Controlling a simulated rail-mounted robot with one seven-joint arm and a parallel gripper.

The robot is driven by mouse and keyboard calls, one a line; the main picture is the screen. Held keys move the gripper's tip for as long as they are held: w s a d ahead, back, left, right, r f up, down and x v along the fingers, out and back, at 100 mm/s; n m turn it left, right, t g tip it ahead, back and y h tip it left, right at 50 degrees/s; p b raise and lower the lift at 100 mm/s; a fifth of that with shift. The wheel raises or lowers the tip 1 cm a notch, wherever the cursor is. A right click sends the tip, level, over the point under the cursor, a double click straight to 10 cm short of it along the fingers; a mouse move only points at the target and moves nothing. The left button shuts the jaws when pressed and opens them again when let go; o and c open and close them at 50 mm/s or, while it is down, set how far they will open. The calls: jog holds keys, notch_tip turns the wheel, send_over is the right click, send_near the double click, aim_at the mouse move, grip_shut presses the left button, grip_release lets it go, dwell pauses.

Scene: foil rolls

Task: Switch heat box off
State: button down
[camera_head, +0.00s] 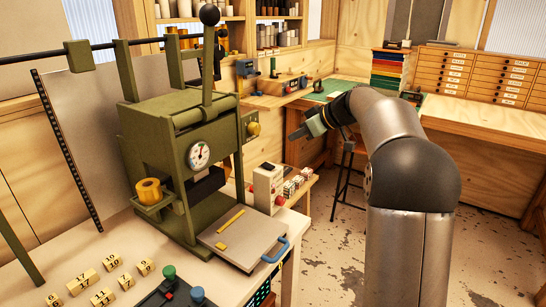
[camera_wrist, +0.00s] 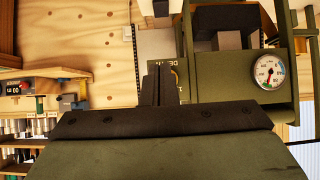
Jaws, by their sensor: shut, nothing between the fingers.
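A small green box (camera_head: 250,127) with a round yellow knob (camera_head: 254,128) is on the right side of the green press (camera_head: 165,150); it looks like the heat box, but I cannot read its label or switch position in the head view. My gripper (camera_head: 292,136) is shut and empty, to the right of this box and pointing left toward it, apparently apart. In the wrist view, the shut fingers (camera_wrist: 161,78) stand in front of a green panel with pale lettering (camera_wrist: 172,62) and hide part of it.
The press has a round gauge (camera_head: 199,154) and a tall lever with a black ball (camera_head: 209,15). A white box with a red button (camera_head: 268,188) stands below my gripper. A stool (camera_head: 349,175) stands behind my arm. Open floor lies to the right.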

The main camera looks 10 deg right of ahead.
jog(key=p, duration=0.2)
send_over(273, 166)
jog(key=f, duration=0.6)
jog(key=shift+s, duration=0.3)
jog(key=f, duration=0.4)
jog(key=shift+w+a, duration=0.15)
jog(key=shift+w, duration=0.1)
